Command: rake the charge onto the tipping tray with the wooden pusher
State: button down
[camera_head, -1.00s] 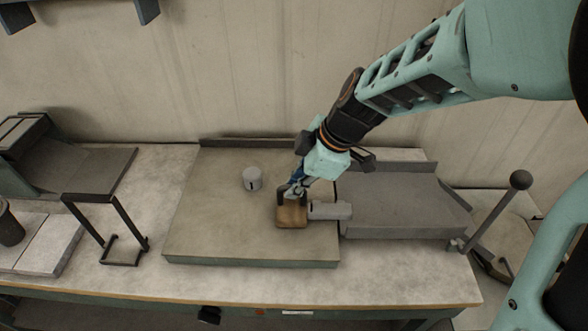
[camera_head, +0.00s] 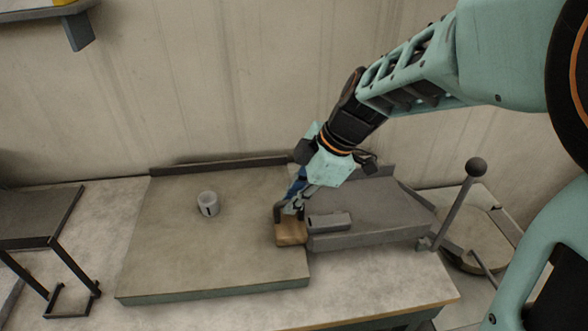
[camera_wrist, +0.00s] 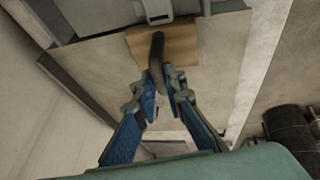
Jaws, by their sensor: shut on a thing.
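The charge, a pale grey oblong block (camera_head: 329,221), lies at the left end of the dark grey tipping tray (camera_head: 385,205), and its near end shows in the wrist view (camera_wrist: 153,10). The wooden pusher (camera_head: 290,236) has a light brown head on the flat board's right edge, just left of the block. Its head also shows in the wrist view (camera_wrist: 181,44); whether it touches the block is unclear. My gripper (camera_head: 291,208) is shut on the pusher's dark upright handle (camera_wrist: 157,55), with blue fingers on both sides (camera_wrist: 163,82).
The wide flat board (camera_head: 205,250) is mostly bare. A small grey cup (camera_head: 208,204) with a dark slot stands on it, left of the pusher. A lever with a ball knob (camera_head: 475,168) rises right of the tray. A dark metal stand (camera_head: 50,240) is at the left.

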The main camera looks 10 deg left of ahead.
jog(key=shift+w+d+b, duration=1.5)
jog(key=shift+d+b, duration=0.05)
jog(key=shift+d, duration=3.1)
notch_tip(320, 180, up, 7)
jog(key=a+p, duration=0.2)
jog(key=p, duration=0.1)
jog(key=shift+s+a, duration=0.35)
jog(key=shift+s, duration=0.1)
